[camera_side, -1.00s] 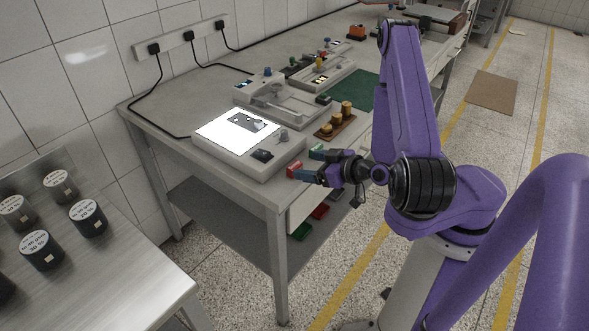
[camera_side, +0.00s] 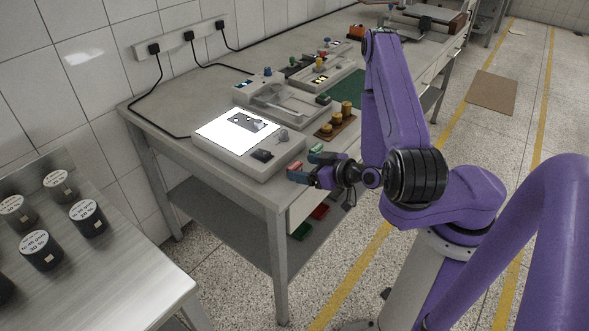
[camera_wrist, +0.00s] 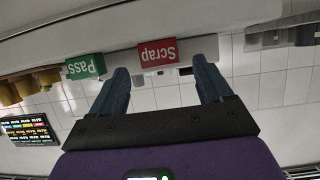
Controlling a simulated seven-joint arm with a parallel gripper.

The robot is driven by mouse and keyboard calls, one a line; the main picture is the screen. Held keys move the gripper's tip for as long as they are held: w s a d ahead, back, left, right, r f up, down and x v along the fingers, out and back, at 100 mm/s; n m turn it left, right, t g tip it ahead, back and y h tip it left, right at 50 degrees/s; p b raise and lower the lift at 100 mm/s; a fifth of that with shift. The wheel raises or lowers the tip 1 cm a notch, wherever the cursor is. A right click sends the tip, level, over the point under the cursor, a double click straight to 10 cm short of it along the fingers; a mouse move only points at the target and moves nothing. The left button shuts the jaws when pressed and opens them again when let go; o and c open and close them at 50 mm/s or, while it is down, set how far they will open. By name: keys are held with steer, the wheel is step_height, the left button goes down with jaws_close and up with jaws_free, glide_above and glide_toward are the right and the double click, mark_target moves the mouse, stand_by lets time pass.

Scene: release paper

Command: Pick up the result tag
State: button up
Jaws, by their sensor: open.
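Two result tags sit at the bench's front edge. The red tag (camera_side: 294,166) reads "Scrap" in the wrist view (camera_wrist: 158,51), upside down. The green tag (camera_side: 316,148) reads "Pass" in the wrist view (camera_wrist: 86,67), also upside down. My gripper (camera_side: 307,169) is open and empty, level with the edge and facing the tags. In the wrist view my gripper (camera_wrist: 163,72) has its two fingers apart, with the red tag framed between and just beyond their tips. The green tag lies outside the left finger. I cannot tell whether a finger touches the red tag.
A lit white light panel (camera_side: 232,130) stands on the bench behind the tags. A wooden block with brass weights (camera_side: 340,118) is to the right. A metal table with black canisters (camera_side: 40,250) is at lower left. Floor space before the bench is open.

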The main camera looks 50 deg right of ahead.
mark_target(298, 167)
steer(key=shift+x, duration=2.25)
steer(key=c, duration=1)
